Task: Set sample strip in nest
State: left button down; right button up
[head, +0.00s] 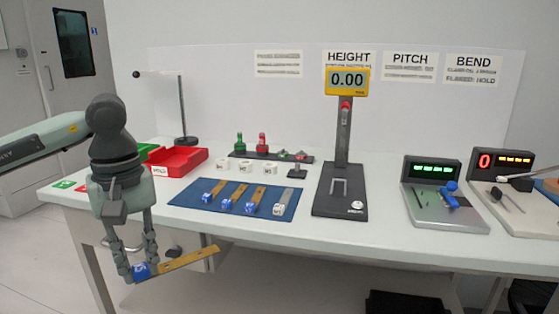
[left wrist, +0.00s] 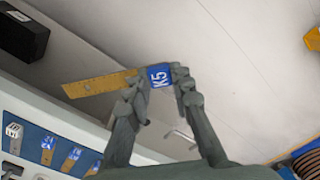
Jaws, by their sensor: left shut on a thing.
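My left gripper (head: 140,269) is shut on a brass-coloured sample strip (head: 190,260) by its blue tag end. The left wrist view shows the strip (left wrist: 98,87) with its tag reading K5 between the fingertips. The strip is held in the air in front of the table's front edge, its bare end pointing right in the head view. The height station (head: 340,203) has a small grey fork on its dark base. The pitch station (head: 447,212) has a blue clamp on a grey plate. I cannot tell which part is the nest. My right gripper is not in view.
A blue mat (head: 184,201) with several tagged strips lies on the white table (head: 380,240). A red tray (head: 178,161), white blocks and a thin stand (head: 183,110) are behind it. The bend station (head: 515,208) is at far right. A black box (head: 405,302) is below the table.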

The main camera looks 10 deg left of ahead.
pick_arm(q)
jog(key=w+d+f+m, duration=0.4)
jog(key=d+f+m, duration=0.5)
jog(key=d+f, duration=0.1)
jog(key=shift+w+d+f, duration=0.2)
jog(key=shift+d+f, duration=0.15)
jog(key=shift+f, duration=0.45)
jog(key=shift+r, duration=0.15)
